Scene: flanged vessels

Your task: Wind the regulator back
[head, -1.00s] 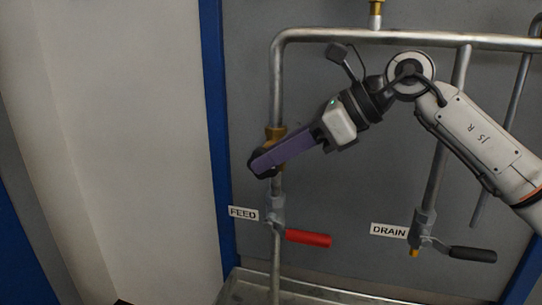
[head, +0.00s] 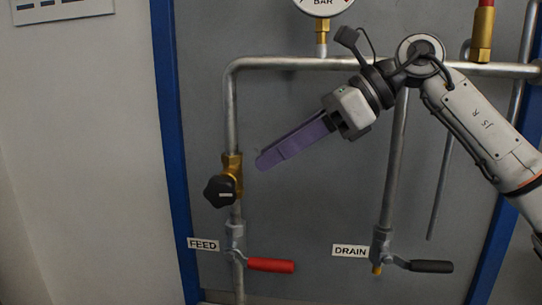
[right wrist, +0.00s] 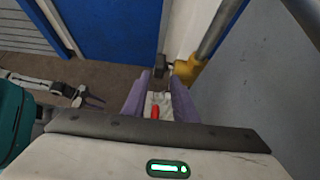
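The regulator (head: 231,165) is a brass body on the left vertical pipe, with a black knob (head: 221,191) bearing a white mark that lies about level. My right gripper (head: 262,164) has long purple fingers and is up and right of the knob, clear of it. In the right wrist view, its two fingers (right wrist: 160,95) stand apart with nothing held between them. The dark knob (right wrist: 163,66) and brass body (right wrist: 188,69) are just beyond the fingertips there. My left gripper (right wrist: 90,98) is small at the left of that view; its opening is unclear.
Below the regulator is the FEED valve with a red lever (head: 270,265). The DRAIN valve with a black lever (head: 430,266) is to the right. A pressure gauge (head: 323,5) sits above the top pipe (head: 290,64). A blue post (head: 170,150) stands left of the pipework.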

